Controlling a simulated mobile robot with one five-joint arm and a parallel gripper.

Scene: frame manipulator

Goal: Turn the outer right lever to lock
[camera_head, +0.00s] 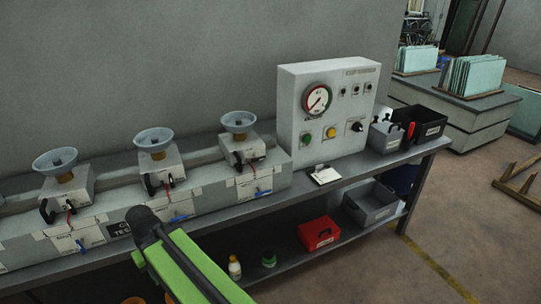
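A row of grey blocks with blue-grey cups stands on a long pale housing (215,195). The outer right block (258,147) has a dark lever (237,160) at its front left, a small red part beside it, and a blue handle (263,193) lower on the housing. The middle block (158,168) and the left block (67,192) carry similar dark levers, red parts and blue handles. The exact lever angles are too small to tell. My green arm link reaches up from the bottom, in front of the housing and left of the outer right block. My gripper's fingers do not show.
A white control box (345,135) with a gauge and buttons stands right of the housing. Grey and black bins (385,138) are at the bench's right end (425,150). A red box (319,234), a grey bin (375,207) and bottles sit on the lower shelf.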

